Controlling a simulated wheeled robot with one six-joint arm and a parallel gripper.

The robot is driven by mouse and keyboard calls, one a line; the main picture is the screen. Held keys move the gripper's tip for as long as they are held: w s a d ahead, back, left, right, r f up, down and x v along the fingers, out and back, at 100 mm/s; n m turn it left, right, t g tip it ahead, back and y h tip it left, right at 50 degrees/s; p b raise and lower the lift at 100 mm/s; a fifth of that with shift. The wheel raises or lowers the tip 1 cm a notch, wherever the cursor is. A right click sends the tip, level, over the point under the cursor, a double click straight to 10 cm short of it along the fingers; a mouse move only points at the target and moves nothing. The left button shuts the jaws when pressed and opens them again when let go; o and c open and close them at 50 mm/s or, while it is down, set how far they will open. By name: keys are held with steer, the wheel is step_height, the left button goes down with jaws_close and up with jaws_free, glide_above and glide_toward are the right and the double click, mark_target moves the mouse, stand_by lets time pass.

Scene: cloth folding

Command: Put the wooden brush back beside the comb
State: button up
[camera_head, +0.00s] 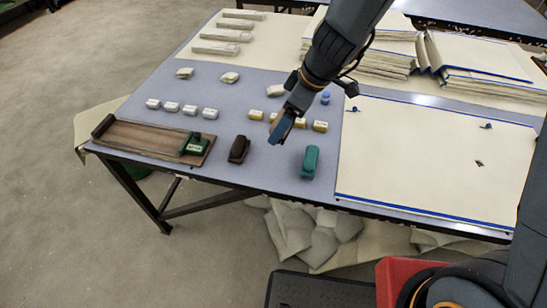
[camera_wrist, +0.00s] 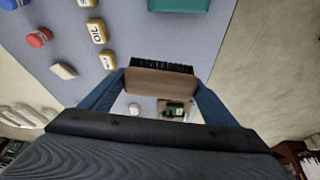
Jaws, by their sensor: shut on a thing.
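My gripper (camera_head: 279,130) is above the table, between the dark brown block and the teal block in the head view. In the wrist view its blue fingers (camera_wrist: 159,96) are shut on the ends of the wooden brush (camera_wrist: 160,82). In the head view the brush is hidden, apparently behind the near finger. I cannot make out a comb for certain.
A dark brown block (camera_head: 238,149) and a teal block (camera_head: 310,162) stand near the table's front edge. A wooden board (camera_head: 140,138) holds a green object (camera_head: 195,144). Several white and yellow blocks lie behind. A large cream panel (camera_head: 430,150) covers the right side.

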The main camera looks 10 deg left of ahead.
mark_target(275, 123)
steer(key=shift+s+a+n+g, duration=0.3)
steer(key=shift+s+a+n, duration=0.5)
steer(key=shift+s+a, duration=0.3)
step_height(275, 123, down, 5)
steer(key=shift+f, duration=0.1)
steer(key=shift+f+b, duration=0.3)
steer(key=shift+f, duration=2)
steer(key=shift+f+b, duration=0.15)
steer(key=shift+b, duration=0.15)
steer(key=o, duration=1.2)
